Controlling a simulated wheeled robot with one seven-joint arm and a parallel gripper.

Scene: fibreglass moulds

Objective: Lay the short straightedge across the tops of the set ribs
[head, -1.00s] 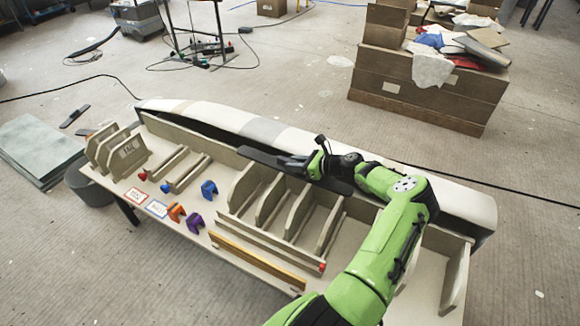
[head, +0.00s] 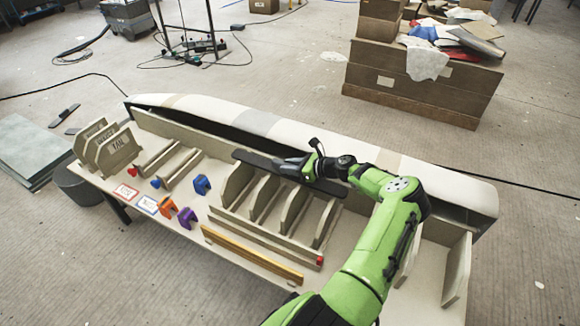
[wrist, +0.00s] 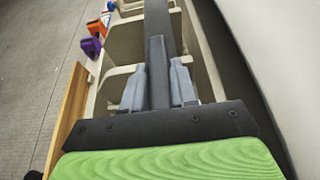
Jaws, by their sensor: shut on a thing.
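The short straightedge (head: 256,161) is a dark flat bar held lengthwise at the back edge of the row of ribs. It also shows in the wrist view (wrist: 157,20), running away from me. My gripper (head: 292,164) is shut on it; in the wrist view the grey fingers (wrist: 158,85) sit on either side of the bar. Several set ribs (head: 265,197) stand upright in a row, and their back tops are close under the bar. I cannot tell whether the bar touches them. My gripper hides part of the bar, and the bar hides parts of the rib tops.
A long pale mould (head: 300,130) runs behind the ribs. Purple (head: 187,217), orange (head: 167,205) and blue (head: 202,184) clips lie to the left. A wooden strip (head: 250,255) lies along the front. Spare ribs (head: 118,150) stand at the left end.

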